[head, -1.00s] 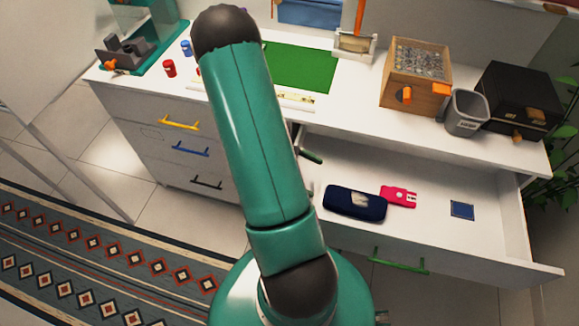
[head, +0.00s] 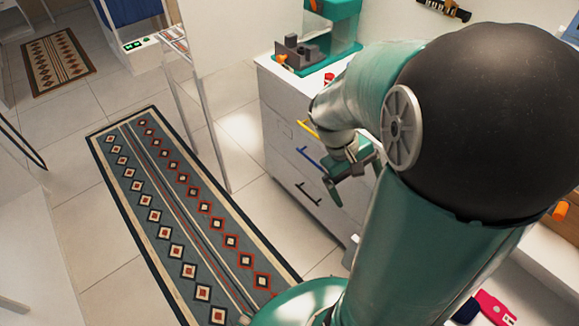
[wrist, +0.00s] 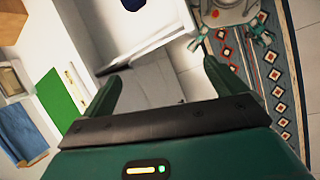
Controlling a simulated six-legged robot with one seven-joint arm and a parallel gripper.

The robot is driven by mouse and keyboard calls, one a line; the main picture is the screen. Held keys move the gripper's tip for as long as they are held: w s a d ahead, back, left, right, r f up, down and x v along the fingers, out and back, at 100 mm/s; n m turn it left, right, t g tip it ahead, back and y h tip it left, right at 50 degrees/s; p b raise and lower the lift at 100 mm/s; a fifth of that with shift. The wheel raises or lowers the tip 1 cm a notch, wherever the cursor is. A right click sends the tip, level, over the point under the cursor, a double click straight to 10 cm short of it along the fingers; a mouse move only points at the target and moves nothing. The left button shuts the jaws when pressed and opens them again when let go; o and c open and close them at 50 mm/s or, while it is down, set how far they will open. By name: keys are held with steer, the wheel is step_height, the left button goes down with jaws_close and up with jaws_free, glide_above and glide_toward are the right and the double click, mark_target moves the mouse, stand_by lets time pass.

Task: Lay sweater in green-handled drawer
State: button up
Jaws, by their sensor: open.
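No sweater can be made out for certain in these views. Part of the open white drawer (head: 535,296) shows at the lower right of the head view, behind my arm; its green handle is hidden now. A navy item (head: 466,311) and a pink item (head: 494,307) lie in it. In the wrist view, the drawer (wrist: 108,32) is at the top, with a dark blue item (wrist: 133,4) inside. My gripper (head: 350,178) is open and empty in front of the closed drawers, left of the open one. Its fingers (wrist: 160,74) are spread in the wrist view.
Closed drawers have yellow (head: 307,129), blue (head: 309,158) and black (head: 308,194) handles. A patterned rug (head: 185,220) lies on the tiled floor. A blue cloth (head: 132,10) hangs at the upper left. A white panel (head: 215,60) stands left of the dresser.

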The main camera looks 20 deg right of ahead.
steer(key=a+r+t+y, duration=0.3)
steer(key=a+r+t, duration=0.6)
steer(key=a+r, duration=0.6)
steer(key=a, duration=0.2)
steer(key=shift+s+a+t, duration=0.2)
steer(key=shift+a+t, duration=0.1)
steer(key=shift+a, duration=0.05)
steer(key=shift+c, duration=0.3)
